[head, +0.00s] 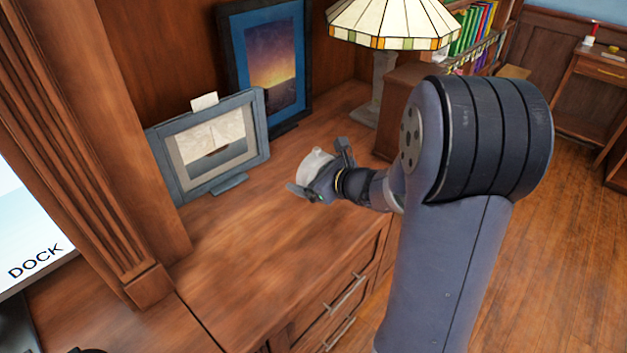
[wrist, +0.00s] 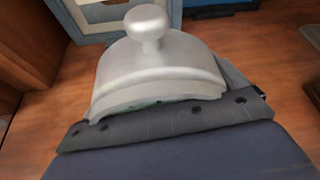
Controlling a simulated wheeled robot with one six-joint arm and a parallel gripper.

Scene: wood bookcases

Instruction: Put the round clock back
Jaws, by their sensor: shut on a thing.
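My gripper (head: 318,172) is over the wooden cabinet top in the head view. It is shut on a pale silver, rounded object with a small knob on top, which I take to be the round clock (head: 313,163). The clock also shows close up in the wrist view (wrist: 158,68), with its knob toward the picture's top. Its face is not visible. In the head view it appears above the cabinet top (head: 240,245); the exact gap cannot be told.
A grey-blue framed picture (head: 241,138) with a paper slip stands behind left of my gripper. A larger blue-framed picture (head: 282,106) leans at the back wall. A stained-glass lamp (head: 393,22) stands at the back right. The front cabinet top is bare.

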